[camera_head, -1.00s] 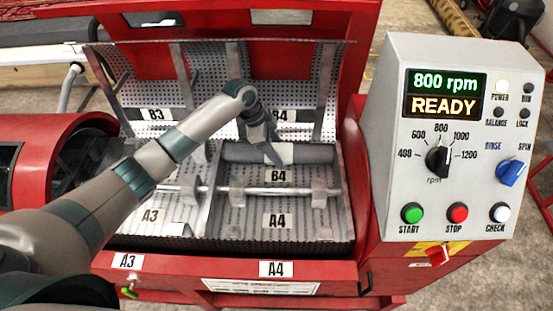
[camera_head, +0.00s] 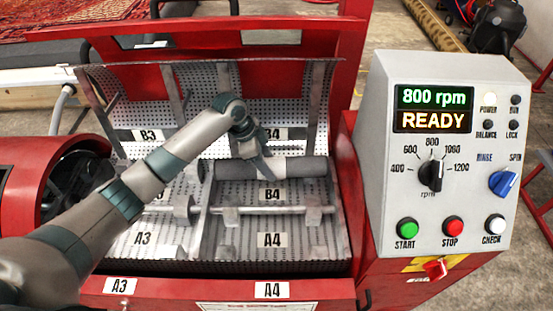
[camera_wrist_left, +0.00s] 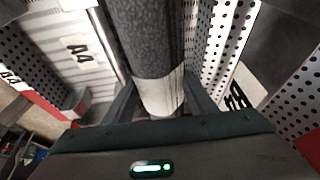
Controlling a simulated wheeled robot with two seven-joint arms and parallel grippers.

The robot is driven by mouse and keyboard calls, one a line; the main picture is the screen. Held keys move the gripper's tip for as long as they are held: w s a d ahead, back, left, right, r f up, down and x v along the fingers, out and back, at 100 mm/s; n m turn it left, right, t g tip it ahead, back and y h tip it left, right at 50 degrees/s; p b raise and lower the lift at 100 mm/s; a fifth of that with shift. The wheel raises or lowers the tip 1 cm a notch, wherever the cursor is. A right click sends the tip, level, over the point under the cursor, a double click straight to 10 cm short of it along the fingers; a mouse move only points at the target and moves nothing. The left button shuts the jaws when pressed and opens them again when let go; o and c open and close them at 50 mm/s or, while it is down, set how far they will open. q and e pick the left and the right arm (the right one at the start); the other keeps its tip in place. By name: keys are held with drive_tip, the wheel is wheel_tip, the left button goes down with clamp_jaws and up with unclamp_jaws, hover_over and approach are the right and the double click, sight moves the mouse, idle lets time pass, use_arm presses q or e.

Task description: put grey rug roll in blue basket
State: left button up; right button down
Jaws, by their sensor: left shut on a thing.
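The grey rug roll (camera_head: 306,167) has a pale band round its middle and lies level across the B4 compartment of the perforated drum, just above the lower B4 label. My left gripper (camera_head: 267,168) is shut on it at the band. In the left wrist view, the dark speckled roll (camera_wrist_left: 150,40) runs between the two fingers (camera_wrist_left: 158,100), one on each side of the pale band. I cannot tell whether the roll rests on the drum or hangs just above it. The blue basket is not in view. My right gripper is not in view.
The red machine's front edge (camera_head: 215,290) and metal crossbar (camera_head: 265,210) lie before the roll, with ribs at the sides. The raised perforated lid (camera_head: 275,95) stands behind. A grey control panel (camera_head: 440,150) reading READY stands close on the right. Compartment A4 looks empty.

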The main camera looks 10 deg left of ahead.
sight(256, 176)
use_arm(q)
drive_tip(key=shift+s+r+n, duration=0.1)
drive_tip(key=shift+s+n, duration=0.2)
drive_tip(key=shift+s, duration=0.1)
drive_tip(key=s+n, duration=0.2)
drive_tip(key=s+a+r+n+t, duration=0.1)
drive_tip(key=s+a+r+n+t+y, duration=0.1)
drive_tip(key=s+n, duration=0.1)
drive_tip(key=shift+s+a+n, duration=0.1)
drive_tip(key=shift+s+n, duration=0.2)
drive_tip(key=s+a+r+n+t+y, duration=0.1)
drive_tip(key=s+a+r+n+y, duration=0.2)
drive_tip(key=s+n, duration=0.4)
drive_tip(key=shift+s+a+r+n+t, duration=0.25)
drive_tip(key=shift+a+r+n, duration=0.25)
drive_tip(key=shift+r+n, duration=0.5)
drive_tip(key=shift+f, duration=0.1)
